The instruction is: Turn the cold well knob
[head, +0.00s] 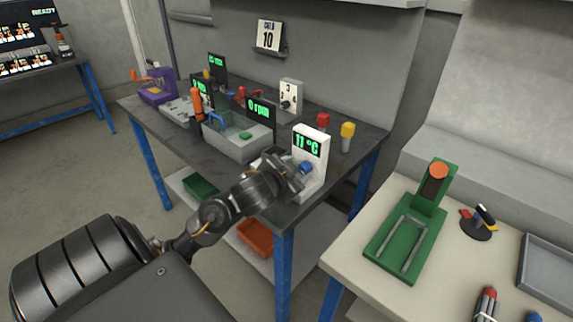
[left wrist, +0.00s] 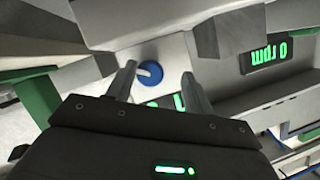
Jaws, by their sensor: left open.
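The cold well (head: 312,150) is a white upright unit with a green "11 °C" display at the front corner of the dark bench. Its blue knob (head: 306,168) sits below the display, and a white mark shows on the knob in the left wrist view (left wrist: 151,73). My left gripper (head: 292,174) is open, right in front of the knob. In the left wrist view, the fingertips (left wrist: 158,72) stand apart on either side of the knob, with gaps showing. I cannot tell the exact depth between fingers and knob. My right gripper is out of view.
A grey unit with a "0 rpm" display (head: 261,109) stands left of the cold well. Red (head: 323,120) and yellow (head: 347,131) capped items stand behind it. A pale table with a green stand (head: 407,236) lies to the right. Bins (head: 255,237) sit on the lower shelf.

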